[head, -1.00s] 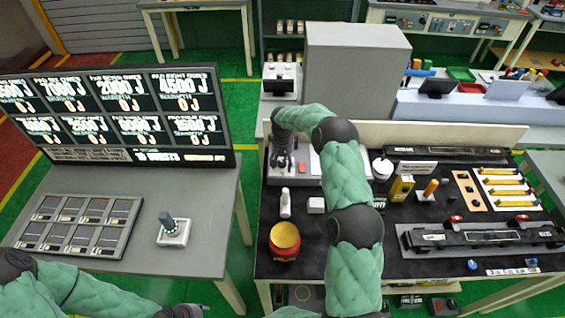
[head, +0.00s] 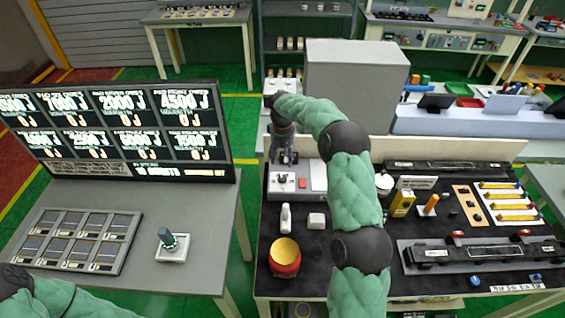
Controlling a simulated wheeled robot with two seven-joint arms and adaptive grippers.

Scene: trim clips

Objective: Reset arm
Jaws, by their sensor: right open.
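My right arm, in a green quilted sleeve with dark joints, reaches up over the black-topped bench. Its gripper (head: 285,160) points down at the back left of the bench, above a grey box with a red button (head: 302,183). The jaws are open and I see nothing held in them. My left arm shows only as a green sleeve in the bottom left corner, and its gripper is out of view.
A red jar with a yellow top (head: 285,257) and a white bottle (head: 285,217) stand near the right arm. A black trim part (head: 480,252) lies at right. A scoreboard (head: 125,130) stands on the left grey table (head: 200,210).

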